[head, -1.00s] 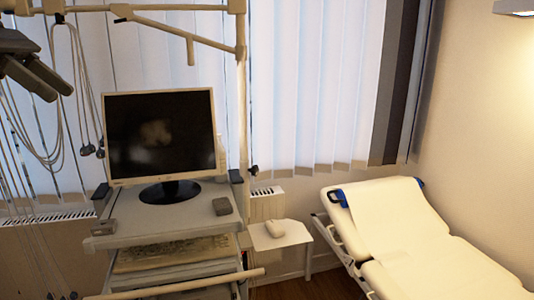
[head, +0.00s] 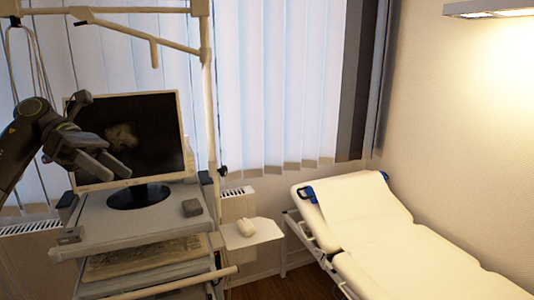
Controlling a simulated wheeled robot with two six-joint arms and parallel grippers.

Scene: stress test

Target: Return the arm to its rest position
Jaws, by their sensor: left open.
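My left arm (head: 20,145) comes in from the left edge in the head view. My left gripper (head: 114,170) is open and empty, its dark fingers pointing right and down. It overlaps the lower left of the monitor's screen in the picture. I cannot tell how far it is from the monitor (head: 155,125). My right gripper is not in view.
The monitor stands on a wheeled cart (head: 150,222) with a small grey box (head: 191,207) on top. A pale pole frame (head: 207,100) rises behind it. A small side shelf (head: 262,230) holds a pale object. An examination bed (head: 365,215) stands at the right.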

